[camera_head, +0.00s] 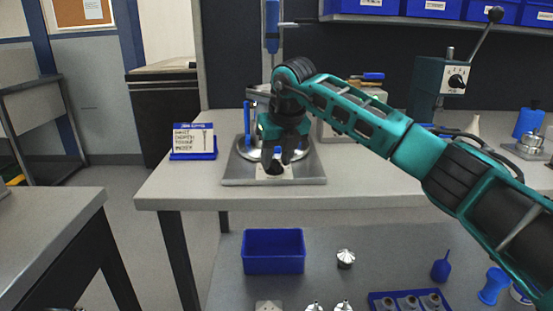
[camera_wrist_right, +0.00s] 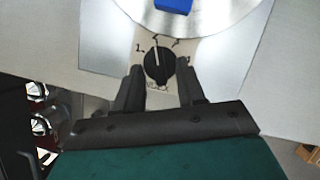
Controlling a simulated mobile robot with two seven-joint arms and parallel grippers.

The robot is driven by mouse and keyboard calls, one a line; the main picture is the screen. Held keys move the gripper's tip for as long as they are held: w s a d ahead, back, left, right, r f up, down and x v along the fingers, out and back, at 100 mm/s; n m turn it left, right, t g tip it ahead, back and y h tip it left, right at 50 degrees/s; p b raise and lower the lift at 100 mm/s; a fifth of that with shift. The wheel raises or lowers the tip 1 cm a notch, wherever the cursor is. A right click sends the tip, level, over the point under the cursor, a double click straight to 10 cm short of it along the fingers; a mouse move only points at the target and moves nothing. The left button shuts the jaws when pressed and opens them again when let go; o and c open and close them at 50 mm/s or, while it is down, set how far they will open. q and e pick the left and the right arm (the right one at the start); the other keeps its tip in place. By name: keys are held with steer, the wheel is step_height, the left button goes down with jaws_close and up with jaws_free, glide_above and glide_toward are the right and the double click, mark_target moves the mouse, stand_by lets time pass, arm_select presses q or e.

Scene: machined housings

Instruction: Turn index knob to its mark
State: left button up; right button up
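The index knob (camera_wrist_right: 158,67) is a round black dial with a white pointer line, set on a pale plate with small printed marks. Its line points nearly straight up in the right wrist view, between a mark at the left and marks at the upper right. The marks are too small to read surely. In the head view the knob (camera_head: 274,168) sits at the front of the grey metal fixture base (camera_head: 236,172). My right gripper (camera_wrist_right: 160,74) is open, its fingers on either side of the knob with visible gaps. My left gripper is out of view.
A round metal housing with a blue part stands behind the knob. A blue-framed sign (camera_head: 194,141) stands left of the base. A blue bin (camera_head: 273,252) and several metal parts lie on the lower shelf. The bench front around the base is clear.

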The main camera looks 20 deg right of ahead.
steer(key=shift+c, duration=0.3)
jaws_close()
stand_by(0.4)
